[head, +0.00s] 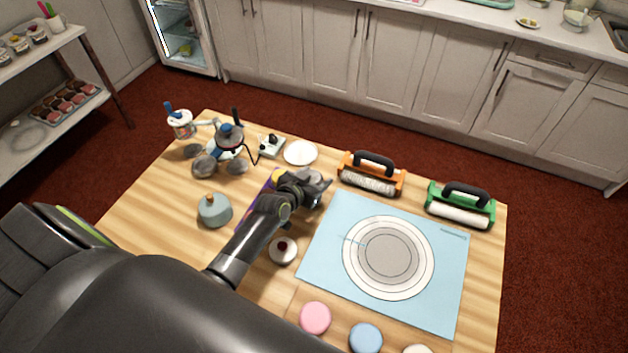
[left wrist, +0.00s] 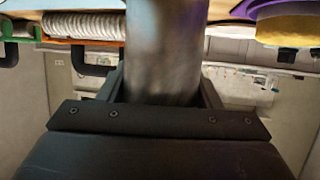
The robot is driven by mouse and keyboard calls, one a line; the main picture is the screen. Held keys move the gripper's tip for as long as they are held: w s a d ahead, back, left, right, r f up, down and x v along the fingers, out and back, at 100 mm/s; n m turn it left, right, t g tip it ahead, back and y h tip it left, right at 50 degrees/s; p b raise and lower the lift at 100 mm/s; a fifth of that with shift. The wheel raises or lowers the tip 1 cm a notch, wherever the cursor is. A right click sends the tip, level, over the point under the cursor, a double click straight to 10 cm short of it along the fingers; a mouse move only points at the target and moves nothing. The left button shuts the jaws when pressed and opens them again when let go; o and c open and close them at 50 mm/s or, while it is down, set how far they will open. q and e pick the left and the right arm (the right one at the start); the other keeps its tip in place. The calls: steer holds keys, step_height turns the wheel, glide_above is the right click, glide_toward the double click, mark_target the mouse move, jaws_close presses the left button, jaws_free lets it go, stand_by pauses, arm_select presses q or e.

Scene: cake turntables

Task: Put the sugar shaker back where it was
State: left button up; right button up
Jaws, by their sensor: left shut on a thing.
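The sugar shaker shows in the left wrist view as a metallic grey cylinder (left wrist: 165,50) between the fingers of my left gripper (left wrist: 163,90). My left gripper also shows in the head view (head: 312,184), shut on the shaker above the middle of the table. The arm and gripper hide most of the shaker there, and I cannot tell its height above the table. A round white plate (head: 300,153) lies just behind the gripper. My right gripper is not in view.
A blue mat (head: 330,262) with printed circles lies to the right. Orange (head: 370,185) and green (head: 460,215) handled rollers stand behind it.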

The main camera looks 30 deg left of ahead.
arm_select(q)
steer(key=shift+f, duration=0.55)
steer(key=o, duration=1.1)
steer(key=shift+o, duration=0.2)
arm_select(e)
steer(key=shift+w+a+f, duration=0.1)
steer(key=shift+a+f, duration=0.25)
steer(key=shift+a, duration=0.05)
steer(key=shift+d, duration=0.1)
arm_select(q)
steer(key=shift+s, duration=0.15)
steer(key=b+v, duration=0.1)
steer(key=v, duration=1.1)
steer(key=shift+b, duration=0.3)
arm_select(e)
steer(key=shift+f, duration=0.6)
